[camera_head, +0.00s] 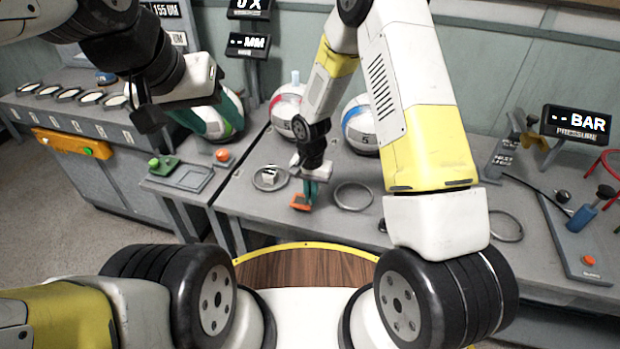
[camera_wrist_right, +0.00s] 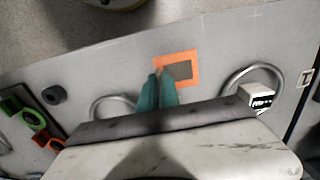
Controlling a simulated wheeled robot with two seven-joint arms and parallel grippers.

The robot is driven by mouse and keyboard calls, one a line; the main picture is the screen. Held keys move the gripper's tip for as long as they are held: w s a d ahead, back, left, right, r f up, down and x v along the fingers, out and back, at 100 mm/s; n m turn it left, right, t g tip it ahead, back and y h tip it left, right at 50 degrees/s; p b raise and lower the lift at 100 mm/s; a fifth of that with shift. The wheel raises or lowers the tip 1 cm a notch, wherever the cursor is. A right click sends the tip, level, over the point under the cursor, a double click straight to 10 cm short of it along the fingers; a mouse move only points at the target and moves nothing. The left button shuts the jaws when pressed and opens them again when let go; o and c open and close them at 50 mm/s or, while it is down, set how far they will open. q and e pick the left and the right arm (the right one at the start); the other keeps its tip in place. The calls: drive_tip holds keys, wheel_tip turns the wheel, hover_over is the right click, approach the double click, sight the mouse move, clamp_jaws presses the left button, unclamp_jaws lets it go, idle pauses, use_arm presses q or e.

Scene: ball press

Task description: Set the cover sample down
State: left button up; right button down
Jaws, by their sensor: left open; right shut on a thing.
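The cover sample (camera_head: 300,202), a small piece with an orange frame and a grey middle, is at the fingertips of my right gripper (camera_head: 309,190) near the front of the middle table. In the right wrist view the sample (camera_wrist_right: 193,70) lies just beyond the teal fingertips (camera_wrist_right: 158,78), which are shut on its near-left side. I cannot tell whether it touches the tabletop.
A metal ring (camera_head: 353,196) lies right of the sample and a ring with a small white block (camera_head: 268,177) lies to its left. Numbered balls (camera_head: 287,108) stand behind. A pressure display (camera_head: 577,123) and a pump (camera_head: 582,215) are at the right. Bare tabletop surrounds the sample.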

drive_tip(key=shift+f, duration=1.45)
drive_tip(key=c, duration=1.6)
unclamp_jaws()
drive_tip(key=shift+f, duration=0.15)
